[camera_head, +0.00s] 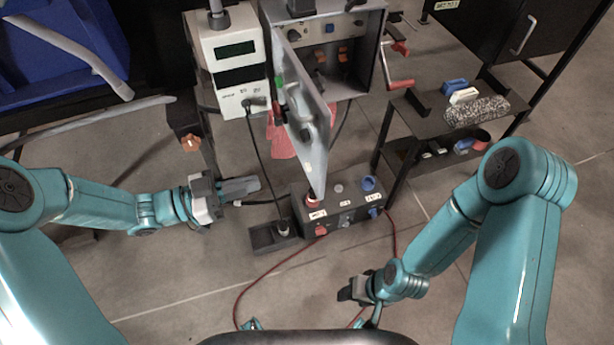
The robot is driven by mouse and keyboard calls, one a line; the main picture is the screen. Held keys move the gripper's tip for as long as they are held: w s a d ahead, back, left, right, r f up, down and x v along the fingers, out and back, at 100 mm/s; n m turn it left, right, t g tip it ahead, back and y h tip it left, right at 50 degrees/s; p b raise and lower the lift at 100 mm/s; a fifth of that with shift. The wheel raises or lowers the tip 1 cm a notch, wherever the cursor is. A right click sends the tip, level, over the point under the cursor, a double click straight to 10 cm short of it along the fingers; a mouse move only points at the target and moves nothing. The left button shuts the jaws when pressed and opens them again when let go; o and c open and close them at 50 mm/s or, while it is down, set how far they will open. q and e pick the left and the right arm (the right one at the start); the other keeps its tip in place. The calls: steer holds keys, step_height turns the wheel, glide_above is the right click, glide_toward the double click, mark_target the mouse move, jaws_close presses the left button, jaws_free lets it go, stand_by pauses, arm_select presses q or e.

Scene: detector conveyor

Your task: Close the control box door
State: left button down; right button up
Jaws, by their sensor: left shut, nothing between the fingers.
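The grey control box (372,50) stands at the top centre with its inside showing. Its door (305,125) hangs open on the box's left side and sticks out toward me, seen nearly edge-on. Dark and orange switches show inside the box. My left gripper (256,184) is shut and empty, pointing right, left of the door's lower end and apart from it. My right gripper (345,294) is low in the middle, well below the box and apart from the door; its fingers are small and dark, and I cannot tell whether they are open.
A beige meter unit (230,60) with a green display stands left of the box. A dark button panel (345,208) sits below the door. A shelf rack (418,104) with blue and white items stands right. A red crank handle (400,84) juts from the box's right side. A red cable crosses the floor.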

arm_select(q)
glide_toward(320, 162)
steer(key=shift+t, duration=0.3)
steer(key=x, duration=0.5)
steer(key=shift+d+p, duration=0.3)
steer(key=shift+d, duration=0.1)
steer(key=shift+w+d+r, duration=0.1)
steer(key=shift+d, duration=0.4)
steer(key=shift+w, duration=0.1)
